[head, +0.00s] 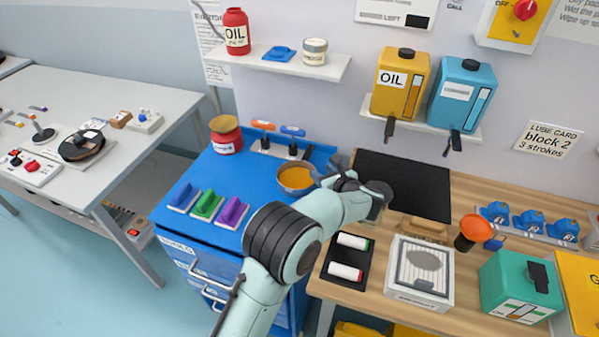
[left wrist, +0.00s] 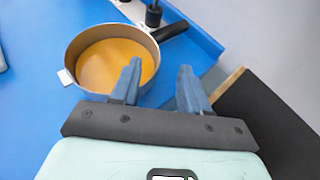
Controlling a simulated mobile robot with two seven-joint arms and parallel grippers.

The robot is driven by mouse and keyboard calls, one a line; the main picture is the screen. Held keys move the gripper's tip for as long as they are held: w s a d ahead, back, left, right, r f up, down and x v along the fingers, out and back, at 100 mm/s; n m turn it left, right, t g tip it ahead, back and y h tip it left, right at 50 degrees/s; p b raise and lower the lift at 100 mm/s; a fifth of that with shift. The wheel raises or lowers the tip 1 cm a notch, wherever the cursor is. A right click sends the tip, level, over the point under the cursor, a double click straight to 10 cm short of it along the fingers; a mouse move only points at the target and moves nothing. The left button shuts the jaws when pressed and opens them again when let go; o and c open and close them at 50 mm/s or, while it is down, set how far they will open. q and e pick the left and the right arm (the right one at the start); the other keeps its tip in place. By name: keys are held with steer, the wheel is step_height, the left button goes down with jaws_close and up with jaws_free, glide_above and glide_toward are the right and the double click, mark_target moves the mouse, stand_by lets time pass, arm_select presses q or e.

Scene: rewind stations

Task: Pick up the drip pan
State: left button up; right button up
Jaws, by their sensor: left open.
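A round metal pan (head: 293,189), which I take to be the drip pan, holds orange-brown liquid and sits upright on the blue cabinet top. In the left wrist view the pan (left wrist: 108,33) shows a black handle (left wrist: 172,32) at its upper right and a small tab at its left. My left gripper (head: 326,171) is open and empty, just right of the pan in the head view. In the left wrist view the open fingers (left wrist: 159,80) overlap the pan's right side; I cannot tell whether they touch it. The arm hides part of the cabinet. My right gripper is not in view.
A red jar (head: 225,137) and a rack of tools with orange and blue handles (head: 277,135) stand behind the pan. Three coloured blocks (head: 207,204) lie at the front left. A wooden bench (head: 470,198) with a black mat (head: 410,185) adjoins on the right.

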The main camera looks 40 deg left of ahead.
mark_target(310, 166)
arm_select(q)
steer(key=x, duration=0.1)
steer(key=p+x, duration=0.1)
steer(key=x, duration=0.3)
steer(key=shift+s+a+r, duration=0.2)
steer(key=shift+s, duration=0.1)
steer(key=shift+w+a+f, duration=0.2)
steer(key=shift+a+f, duration=0.05)
steer(key=shift+a, duration=0.05)
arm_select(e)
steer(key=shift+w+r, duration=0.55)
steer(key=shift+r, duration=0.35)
arm_select(q)
steer(key=shift+s, duration=0.1)
steer(key=shift+c, duration=0.3)
jaws_close()
